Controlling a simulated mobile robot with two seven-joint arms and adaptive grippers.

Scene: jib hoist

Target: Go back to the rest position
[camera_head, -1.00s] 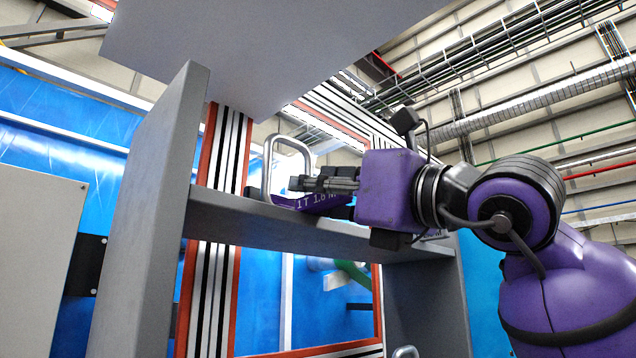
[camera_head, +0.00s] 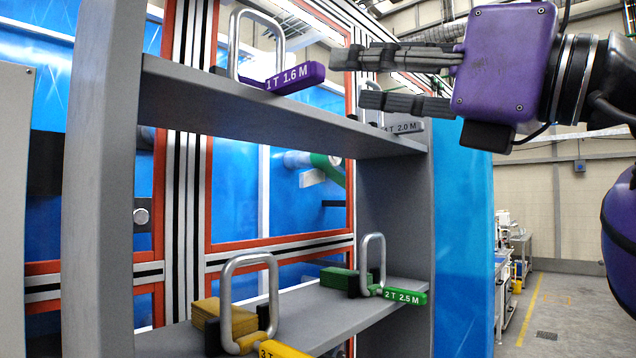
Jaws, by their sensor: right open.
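My right gripper (camera_head: 405,80) is at the upper right, in front of the shelf rack. Its fingers point left, apart from each other with nothing between them. A purple sling marked 1 T 1.6 M (camera_head: 290,80) with a metal loop sits on the upper shelf, left of the fingertips and apart from them. A grey sling marked 2.0 M (camera_head: 405,127) sits on the same shelf, partly hidden behind the gripper. My left gripper is out of view.
The grey rack (camera_head: 95,190) has a tall left side panel and an upper shelf (camera_head: 240,115). The lower shelf holds a green sling marked 2 T 2.5 M (camera_head: 403,296) and a yellow sling marked 3 T (camera_head: 280,350). Open floor (camera_head: 565,310) lies at the right.

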